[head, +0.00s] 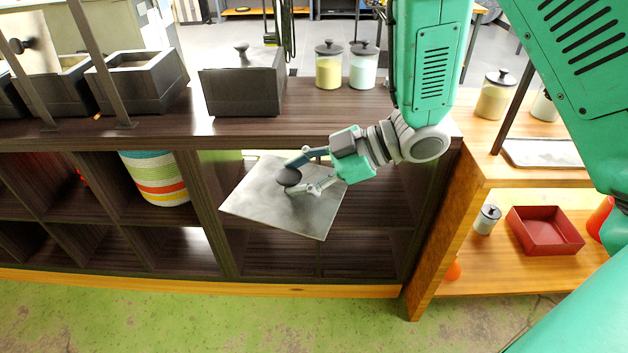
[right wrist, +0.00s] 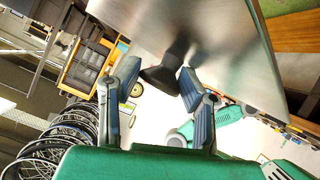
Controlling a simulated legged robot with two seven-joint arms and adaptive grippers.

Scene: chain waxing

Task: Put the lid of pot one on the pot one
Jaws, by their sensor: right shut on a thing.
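My right gripper (head: 303,174) is shut on the black knob of a square metal lid (head: 262,197), held in front of the dark counter and below its top. The lid is tilted. In the right wrist view the two fingers (right wrist: 158,88) are at the knob, with the lid plate (right wrist: 215,35) beyond them. A dark box-shaped pot (head: 145,88) on the counter is open at the top. Another dark pot (head: 240,95) to its right has a lid with a black knob on it. I cannot tell which is pot one. My left gripper is not in view.
Further left, another pot (head: 62,92) has a knobbed lid (head: 32,48) raised at its back. Thin metal posts stand near the left pots. Two jars (head: 329,70) (head: 363,70) stand right of the middle pot. A wooden shelf (head: 445,215) adjoins the counter at right.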

